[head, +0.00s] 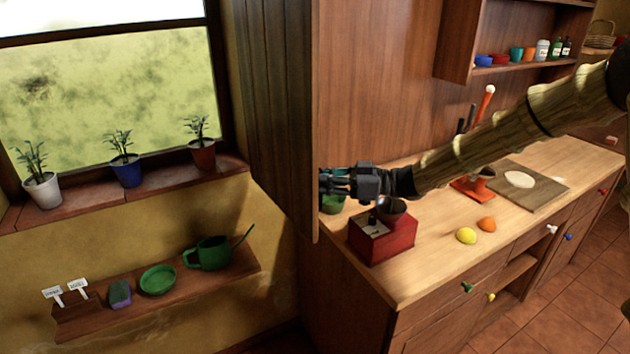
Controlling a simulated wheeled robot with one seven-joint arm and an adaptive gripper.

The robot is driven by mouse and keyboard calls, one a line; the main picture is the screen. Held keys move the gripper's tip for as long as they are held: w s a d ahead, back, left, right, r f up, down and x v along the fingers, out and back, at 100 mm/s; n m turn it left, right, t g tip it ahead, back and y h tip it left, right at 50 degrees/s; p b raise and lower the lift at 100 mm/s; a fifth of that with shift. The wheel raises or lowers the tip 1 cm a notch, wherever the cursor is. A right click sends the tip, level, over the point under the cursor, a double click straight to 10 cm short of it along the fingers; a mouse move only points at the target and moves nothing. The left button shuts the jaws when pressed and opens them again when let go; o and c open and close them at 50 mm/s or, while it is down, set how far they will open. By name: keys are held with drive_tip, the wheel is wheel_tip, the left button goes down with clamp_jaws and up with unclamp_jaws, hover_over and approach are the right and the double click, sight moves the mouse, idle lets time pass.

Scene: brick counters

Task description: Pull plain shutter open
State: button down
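The plain shutter (272,95) is a dark wooden panel of vertical planks to the right of the window (110,90). It stands swung out from the window, with its near edge toward me. My gripper (325,183) is just right of the shutter's near edge, toward its lower part, pointing left. Its fingertips are at or behind that edge, so I cannot tell whether they touch or grip it. No handle shows on the visible face.
Potted plants (124,165) stand on the window sill. A shelf (200,283) below holds a green watering can (211,252) and a bowl. Under my gripper, a red grinder (382,240) stands on the counter (440,215), with a yellow fruit (466,236) nearby.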

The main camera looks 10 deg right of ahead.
drive_tip(key=shift+w+d, duration=0.25)
drive_tip(key=shift+d, duration=0.1)
drive_tip(key=c, duration=1.5)
unclamp_jaws()
drive_tip(key=shift+d, duration=0.1)
drive_tip(key=d, duration=0.4)
drive_tip(key=s+d, duration=0.1)
drive_tip(key=d, duration=0.6)
drive_tip(key=shift+s+d, duration=0.35)
drive_tip(key=shift+d, duration=0.05)
drive_tip(key=shift+d, duration=0.1)
